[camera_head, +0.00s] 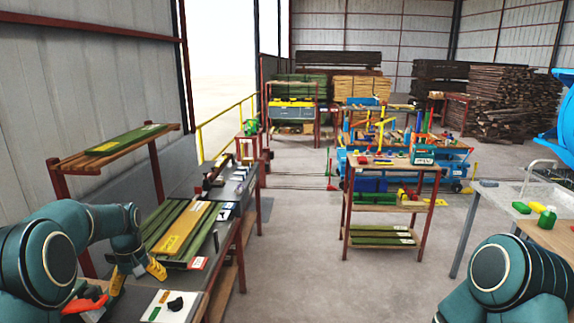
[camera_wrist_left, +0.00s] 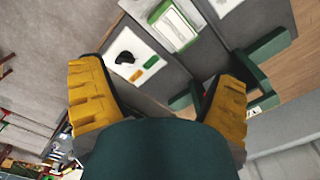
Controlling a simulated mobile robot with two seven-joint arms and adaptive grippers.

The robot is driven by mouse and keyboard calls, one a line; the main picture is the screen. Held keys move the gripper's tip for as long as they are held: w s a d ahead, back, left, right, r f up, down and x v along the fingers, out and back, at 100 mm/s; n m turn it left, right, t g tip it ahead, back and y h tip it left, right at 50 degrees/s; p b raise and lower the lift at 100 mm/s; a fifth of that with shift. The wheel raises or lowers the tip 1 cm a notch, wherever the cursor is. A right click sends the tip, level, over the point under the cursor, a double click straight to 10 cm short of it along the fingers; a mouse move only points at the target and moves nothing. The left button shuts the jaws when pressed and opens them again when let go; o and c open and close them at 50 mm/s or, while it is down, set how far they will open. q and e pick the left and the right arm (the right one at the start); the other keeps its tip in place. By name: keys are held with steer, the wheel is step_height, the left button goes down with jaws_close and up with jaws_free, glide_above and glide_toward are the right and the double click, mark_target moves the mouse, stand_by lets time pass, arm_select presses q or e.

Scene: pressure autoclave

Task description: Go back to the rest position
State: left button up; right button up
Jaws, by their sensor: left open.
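My left gripper (camera_head: 137,277) is open and empty over the near end of the long bench on the left. Its two yellow fingers stand wide apart in the left wrist view (camera_wrist_left: 160,75), with nothing between them. A white board with a black piece and orange and green blocks (camera_head: 168,304) lies on the bench just right of the gripper. This board also shows beyond the fingers in the left wrist view (camera_wrist_left: 122,47). My right arm shows at the lower right of the head view, but its gripper is not in view.
Green and yellow boards (camera_head: 186,228) lie on the long bench (camera_head: 228,205). A wooden shelf (camera_head: 88,160) stands above it at the left. A red-framed rack (camera_head: 392,211) stands mid-floor. A table (camera_head: 497,196) with a green bottle (camera_head: 547,218) is at right. The floor between is clear.

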arm_select(q)
steer(key=shift+m+h, duration=0.6)
steer(key=s+d+f, duration=0.1)
steer(key=d+f, duration=0.1)
steer(key=f, duration=0.2)
steer(key=s+d+f, duration=0.1)
steer(key=d+f, duration=0.1)
steer(key=f, duration=0.3)
steer(key=s+d+f, duration=0.2)
steer(key=f, duration=0.3)
steer(key=s+d+f+m+h, duration=0.1)
steer(key=s+d+f, duration=0.6)
steer(key=s, duration=0.2)
steer(key=s+d+f+h, duration=0.1)
steer(key=s+d+f, duration=0.5)
steer(key=s+f, duration=0.15)
steer(key=s+d, duration=0.6)
steer(key=s, duration=0.6)
steer(key=w+d+f+m+t+b, duration=0.1)
steer(key=w+f+b, duration=0.3)
steer(key=b, duration=0.6)
steer(key=shift+w+d+f+m+t+h, duration=0.35)
steer(key=shift+w+d+m, duration=0.3)
steer(key=shift+w, duration=0.5)
arm_select(e)
step_height(320, 180, down, 11)
steer(key=s, duration=0.1)
steer(key=shift+s+a, duration=0.15)
steer(key=shift+a, duration=0.2)
